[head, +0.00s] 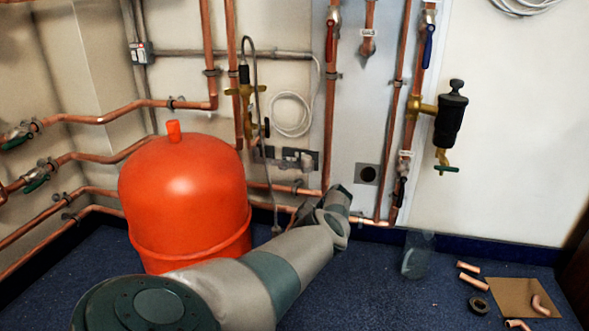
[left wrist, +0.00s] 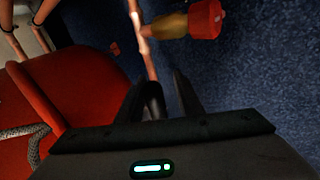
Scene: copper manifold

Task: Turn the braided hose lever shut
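The grey braided hose (head: 257,90) loops over beside a brass valve assembly (head: 245,91) and hangs down behind the red tank (head: 185,190). A small dark handle (head: 266,128) shows on the brass parts next to it; I cannot tell if this is the hose's lever. A grey braided length (left wrist: 32,140) also shows in the left wrist view against the red surface. My left arm reaches across to the right in the head view, and its gripper is not clear there. In the left wrist view my left gripper (left wrist: 166,76) has its fingers apart with nothing clearly between them. My right gripper is out of view.
A red-capped brass fitting (left wrist: 205,18) on a copper pipe (left wrist: 141,45) is just beyond my left fingers. Copper pipes line the wall. A clear container (head: 418,254), loose copper pieces (head: 473,282) and a brown board (head: 522,293) lie on the blue floor at right.

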